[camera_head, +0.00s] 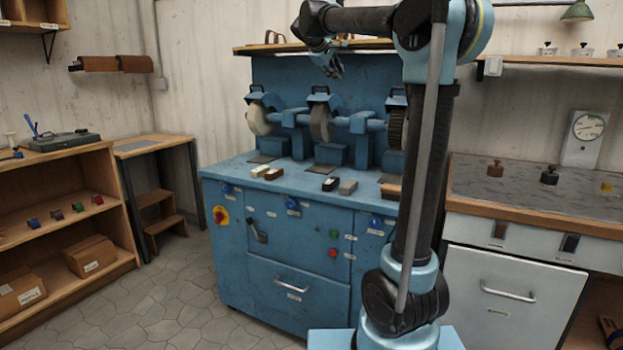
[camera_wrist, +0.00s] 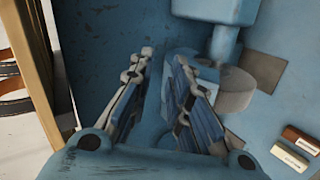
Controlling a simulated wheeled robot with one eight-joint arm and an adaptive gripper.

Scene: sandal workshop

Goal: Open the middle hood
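The middle hood (camera_head: 323,101) is blue with a dark handle on top. It sits over the middle wheel (camera_head: 320,123) on the blue grinding machine (camera_head: 290,222). Whether it is shut or raised is too small to tell. My gripper (camera_head: 334,72) appears just above the middle hood in the head view, apart from it in the picture. In the wrist view, my gripper (camera_wrist: 163,58) shows two fingers with a gap between their tips and nothing held. A grey wheel (camera_wrist: 237,90) and blue machine parts lie beyond the fingers; I cannot tell which hood shows there.
A left hood (camera_head: 263,98) and a partly hidden right hood (camera_head: 397,97) flank the middle one. A wooden shelf (camera_head: 290,47) runs behind and above. Small blocks (camera_head: 348,187) lie on the machine's front ledge. My arm covers part of the right side.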

